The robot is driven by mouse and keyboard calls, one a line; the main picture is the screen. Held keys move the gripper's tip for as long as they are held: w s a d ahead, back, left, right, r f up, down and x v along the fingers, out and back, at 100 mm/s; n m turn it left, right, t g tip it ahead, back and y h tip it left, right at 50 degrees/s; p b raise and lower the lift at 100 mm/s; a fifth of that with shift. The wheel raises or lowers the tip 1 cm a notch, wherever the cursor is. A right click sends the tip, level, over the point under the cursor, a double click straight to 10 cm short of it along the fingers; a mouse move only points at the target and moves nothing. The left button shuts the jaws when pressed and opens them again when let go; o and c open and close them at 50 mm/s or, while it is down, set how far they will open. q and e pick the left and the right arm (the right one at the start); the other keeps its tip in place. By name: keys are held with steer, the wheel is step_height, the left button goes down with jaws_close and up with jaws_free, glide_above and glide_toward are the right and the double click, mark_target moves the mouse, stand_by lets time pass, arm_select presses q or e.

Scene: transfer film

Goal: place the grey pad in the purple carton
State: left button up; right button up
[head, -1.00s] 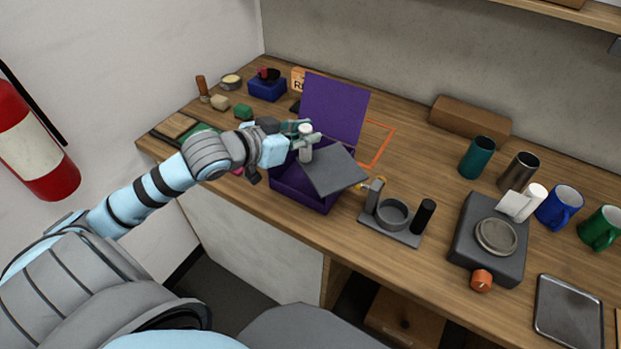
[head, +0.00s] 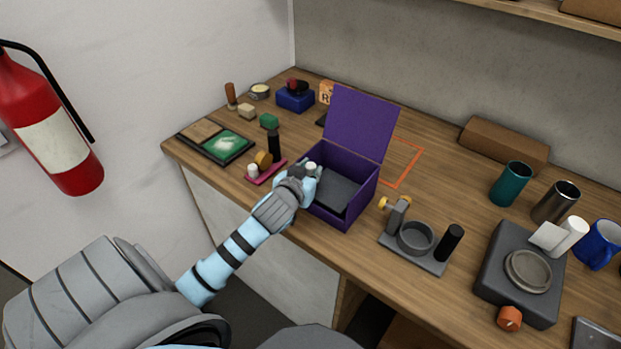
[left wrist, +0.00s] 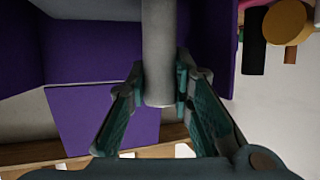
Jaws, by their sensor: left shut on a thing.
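The purple carton (head: 345,211) stands on the counter with its lid (head: 359,124) raised at the back. The flat dark grey pad (head: 341,191) is inside the carton, below the rim; whether it rests fully on the bottom I cannot tell. My left gripper (head: 311,173) is at the carton's left side. It is shut on a pale grey post, which shows between the fingers in the left wrist view (left wrist: 159,50) and seems to be the pad's handle. The join of post and pad is hidden. My right gripper is not in view.
A pink stand (head: 265,172) with small posts is close left of the carton. A grey holder with a ring (head: 415,238) and a black post is close right. An orange outlined square (head: 407,160) lies behind right. Mugs and a scale (head: 522,275) stand farther right.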

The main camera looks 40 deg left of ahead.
arm_select(q)
step_height(320, 180, down, 3)
steer(key=shift+r, duration=0.2)
steer(key=shift+s+r, duration=0.1)
steer(key=shift+s, duration=0.05)
steer(key=o, duration=0.7)
steer(key=shift+c, duration=0.2)
steer(key=p+v, duration=0.1)
steer(key=v, duration=1.1)
